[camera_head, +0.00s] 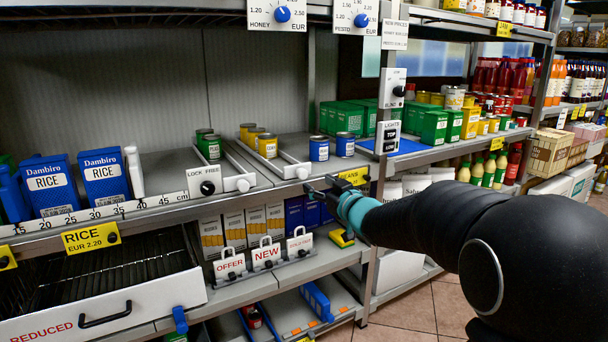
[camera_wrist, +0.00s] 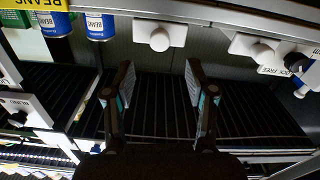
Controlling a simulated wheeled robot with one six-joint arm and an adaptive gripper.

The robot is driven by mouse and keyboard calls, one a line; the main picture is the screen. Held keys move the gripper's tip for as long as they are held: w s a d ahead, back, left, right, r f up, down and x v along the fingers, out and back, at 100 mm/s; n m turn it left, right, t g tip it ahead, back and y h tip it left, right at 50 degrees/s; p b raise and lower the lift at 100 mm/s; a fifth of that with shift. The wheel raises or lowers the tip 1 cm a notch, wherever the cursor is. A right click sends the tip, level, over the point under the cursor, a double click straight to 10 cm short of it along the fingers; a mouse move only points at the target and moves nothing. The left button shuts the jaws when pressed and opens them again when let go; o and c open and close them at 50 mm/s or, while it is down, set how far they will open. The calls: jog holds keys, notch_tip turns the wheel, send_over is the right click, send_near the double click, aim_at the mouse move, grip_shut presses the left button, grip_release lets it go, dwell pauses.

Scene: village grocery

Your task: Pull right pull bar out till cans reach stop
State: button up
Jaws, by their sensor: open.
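The right pull bar (camera_head: 285,169) is a white bar on the shelf with a white front plate and round knob. Several yellow cans (camera_head: 266,145) stand in its lane towards the back. My gripper (camera_head: 318,188) is open and empty, just in front of and slightly right of the knob. In the wrist view, which looks upside down, the right pull bar's white knob (camera_wrist: 160,40) lies beyond the gap between my open fingers (camera_wrist: 160,78), not touched by them.
The left pull bar (camera_head: 232,183) with its knob and LOCK FREE dial (camera_head: 207,188) sits close by, with green cans (camera_head: 209,146) behind. Blue bean cans (camera_head: 319,149) stand to the right. Below are sign holders (camera_head: 266,255) and a yellow BEANS label (camera_head: 354,175).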

aim_at(304, 175)
jog(key=x, duration=0.8)
jog(key=shift+w+a+p, duration=0.2)
jog(key=shift+w+p, duration=0.05)
jog(key=shift+p, duration=0.1)
grip_shut()
